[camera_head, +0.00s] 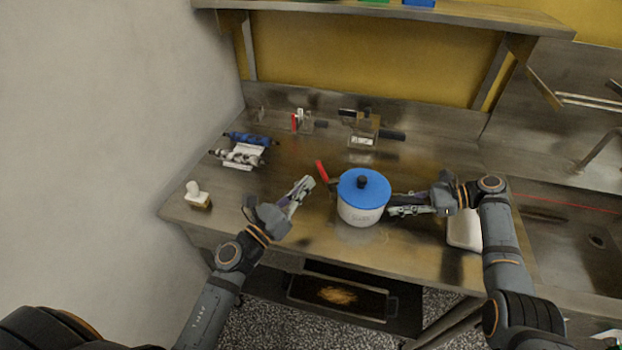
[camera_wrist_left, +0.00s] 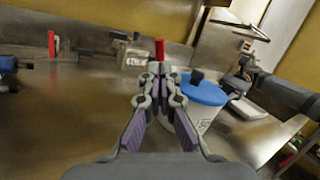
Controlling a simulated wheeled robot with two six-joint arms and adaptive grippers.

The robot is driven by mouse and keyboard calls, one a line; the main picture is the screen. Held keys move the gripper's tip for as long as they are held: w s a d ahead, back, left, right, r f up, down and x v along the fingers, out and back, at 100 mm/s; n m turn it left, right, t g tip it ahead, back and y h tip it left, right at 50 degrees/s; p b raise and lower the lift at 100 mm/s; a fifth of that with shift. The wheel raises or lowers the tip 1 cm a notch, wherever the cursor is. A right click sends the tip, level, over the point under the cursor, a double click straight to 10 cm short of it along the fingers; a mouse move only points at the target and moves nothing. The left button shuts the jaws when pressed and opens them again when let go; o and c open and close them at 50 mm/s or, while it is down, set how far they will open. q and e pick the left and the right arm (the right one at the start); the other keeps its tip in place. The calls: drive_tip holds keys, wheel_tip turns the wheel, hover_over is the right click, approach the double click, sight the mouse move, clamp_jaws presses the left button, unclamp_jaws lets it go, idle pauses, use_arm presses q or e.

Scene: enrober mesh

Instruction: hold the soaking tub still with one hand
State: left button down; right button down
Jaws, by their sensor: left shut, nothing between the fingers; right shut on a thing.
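The soaking tub (camera_head: 358,213) is a white round tub with writing on its front. It stands upright on the steel bench and has a blue lid (camera_head: 352,188) with a black knob. My right gripper (camera_head: 392,205) is shut on the tub at its right side; the exact grip is partly hidden. My left gripper (camera_head: 306,184) is shut and empty, to the left of the tub and apart from it. In the left wrist view my left gripper's fingers (camera_wrist_left: 160,72) are together, with the tub (camera_wrist_left: 202,120) behind them to the right.
A red handle (camera_head: 321,171) stands just left of the tub. A small white-capped bottle (camera_head: 198,196) is at the bench's left front. Blue and white rollers (camera_head: 243,154) lie at left; a clear block device (camera_head: 363,129) stands at the back. A sink (camera_head: 575,235) is at right.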

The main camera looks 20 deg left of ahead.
use_arm(q)
drive_tip(key=shift+x, duration=1.35)
drive_tip(key=d, duration=0.1)
drive_tip(key=d+r, duration=0.1)
drive_tip(key=d, duration=0.1)
drive_tip(key=shift+w+d+r, duration=0.15)
drive_tip(key=shift+r, duration=0.05)
drive_tip(key=v, duration=1.2)
use_arm(e)
drive_tip(key=c, duration=1.1)
unclamp_jaws()
use_arm(q)
drive_tip(key=shift+r, duration=0.1)
